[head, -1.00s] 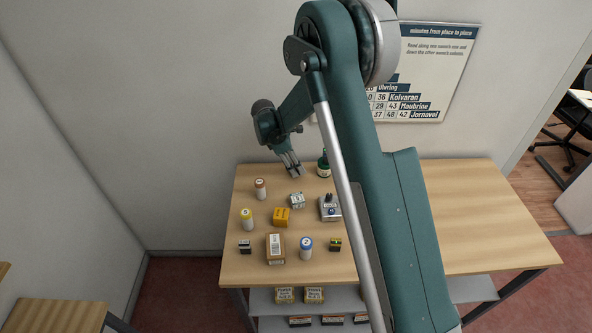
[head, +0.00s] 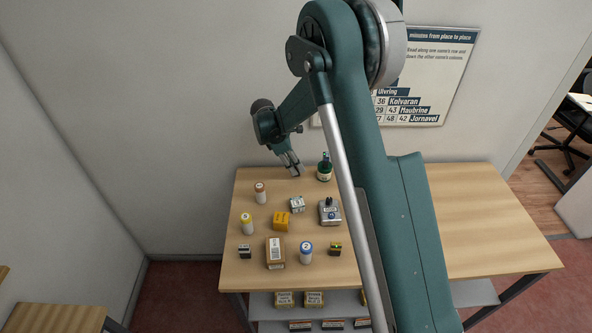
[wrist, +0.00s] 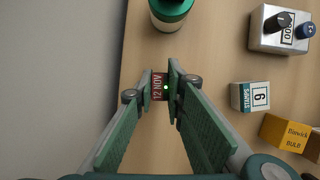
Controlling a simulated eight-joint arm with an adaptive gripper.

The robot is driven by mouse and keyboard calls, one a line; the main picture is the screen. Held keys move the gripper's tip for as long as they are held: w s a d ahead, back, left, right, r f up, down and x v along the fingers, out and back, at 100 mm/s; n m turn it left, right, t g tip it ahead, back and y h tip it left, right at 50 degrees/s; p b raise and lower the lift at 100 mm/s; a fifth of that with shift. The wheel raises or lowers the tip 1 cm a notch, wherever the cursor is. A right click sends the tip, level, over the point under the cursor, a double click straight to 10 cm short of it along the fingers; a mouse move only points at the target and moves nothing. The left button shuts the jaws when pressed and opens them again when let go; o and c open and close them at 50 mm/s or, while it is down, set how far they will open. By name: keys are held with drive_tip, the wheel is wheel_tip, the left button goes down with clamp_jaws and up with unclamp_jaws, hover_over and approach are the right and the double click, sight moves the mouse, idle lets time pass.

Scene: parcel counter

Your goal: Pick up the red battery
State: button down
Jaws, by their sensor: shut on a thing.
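The red battery (wrist: 159,87) is a small dark red block with "12 NOV" lettering, seen in the wrist view between my fingertips. My gripper (wrist: 160,86) is shut on it, with one finger on each side. In the head view my gripper (head: 296,172) points down at the back of the wooden counter (head: 480,220), just left of a green bottle (head: 324,170). The battery is too small to make out there, and I cannot tell its height above the counter.
The bottle (wrist: 171,12) is close to my fingertips. A stamps box (head: 297,204), yellow bulb box (head: 281,221), grey device (head: 330,211), brown carton (head: 275,251), capped cylinders (head: 247,223) and small dark blocks (head: 335,248) stand nearer the front. The counter's right side is clear.

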wheel_tip(320, 180, up, 8)
drive_tip(key=shift+r, duration=0.1)
idle(0.4)
drive_tip(key=shift+s, duration=0.1)
idle(0.4)
